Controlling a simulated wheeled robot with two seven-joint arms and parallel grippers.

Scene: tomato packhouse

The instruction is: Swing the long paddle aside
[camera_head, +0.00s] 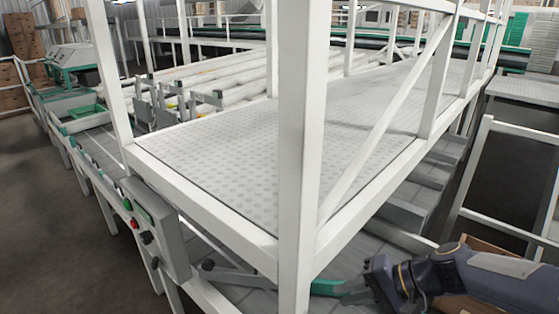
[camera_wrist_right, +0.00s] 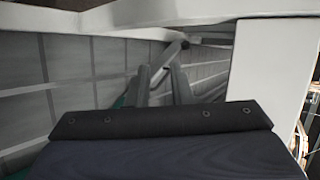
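The long paddle (camera_head: 243,277) is a thin grey bar low over the conveyor under the platform. A dark round knob (camera_head: 208,265) is at its left end. The white corner post hides part of it, and a green piece (camera_head: 328,288) in line with it shows right of the post. My right gripper (camera_head: 368,286) is beside the green piece, its fingers hard to make out there. In the right wrist view its two grey fingers (camera_wrist_right: 160,72) stand apart, and the bar (camera_wrist_right: 165,62) runs beyond them towards the knob. Contact cannot be told. My left gripper is out of view.
A white corner post (camera_head: 300,150) and platform frame (camera_head: 205,200) stand close in front and above. A control box (camera_head: 165,230) with buttons hangs at the left. Grey conveyor slats (camera_wrist_right: 70,75) lie below. A cardboard box (camera_head: 485,245) is behind my right arm.

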